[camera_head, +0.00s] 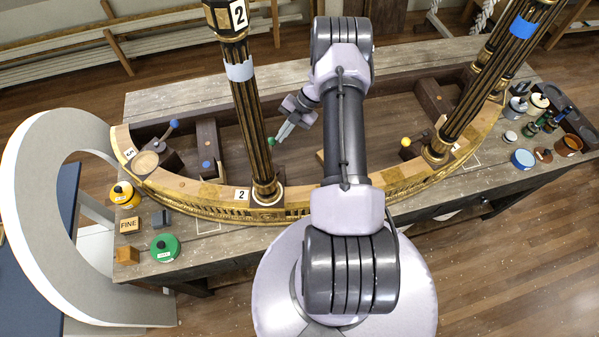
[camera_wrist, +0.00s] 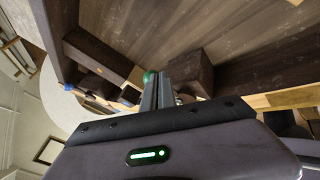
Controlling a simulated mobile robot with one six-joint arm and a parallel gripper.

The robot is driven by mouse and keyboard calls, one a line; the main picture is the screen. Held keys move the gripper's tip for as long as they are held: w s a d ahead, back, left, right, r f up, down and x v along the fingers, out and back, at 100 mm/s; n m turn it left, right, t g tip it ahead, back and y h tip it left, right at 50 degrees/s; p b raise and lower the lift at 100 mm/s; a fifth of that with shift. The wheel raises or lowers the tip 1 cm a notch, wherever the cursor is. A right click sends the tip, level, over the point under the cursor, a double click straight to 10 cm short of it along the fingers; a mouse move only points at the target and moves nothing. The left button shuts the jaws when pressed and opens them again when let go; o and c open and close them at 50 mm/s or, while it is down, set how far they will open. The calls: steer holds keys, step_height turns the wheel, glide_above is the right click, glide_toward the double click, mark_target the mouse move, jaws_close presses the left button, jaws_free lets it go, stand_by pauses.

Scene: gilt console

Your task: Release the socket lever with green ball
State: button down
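The green ball (camera_head: 271,142) tops a lever at the socket of the middle fluted column (camera_head: 254,110), on the curved gilt console (camera_head: 215,193). The column hides most of this lever. My gripper (camera_head: 280,138) reaches down just right of the ball, its tips very close to it. In the wrist view the green ball (camera_wrist: 149,76) shows at the tip of the left finger, and the fingers (camera_wrist: 157,80) lie side by side, looking shut with nothing seen between them. I cannot tell whether the tips touch the ball.
A blue-ball lever (camera_head: 174,124) stands at the left socket and a yellow-ball lever (camera_head: 406,142) at the right one. Columns rise close on both sides of my arm. Pots and small blocks crowd both table ends. Wooden beams (camera_head: 208,145) cross inside the console.

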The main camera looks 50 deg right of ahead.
steer(key=shift+w+a+b, duration=0.3)
steer(key=shift+w+b, duration=0.05)
steer(key=shift+w, duration=0.3)
stand_by(0.4)
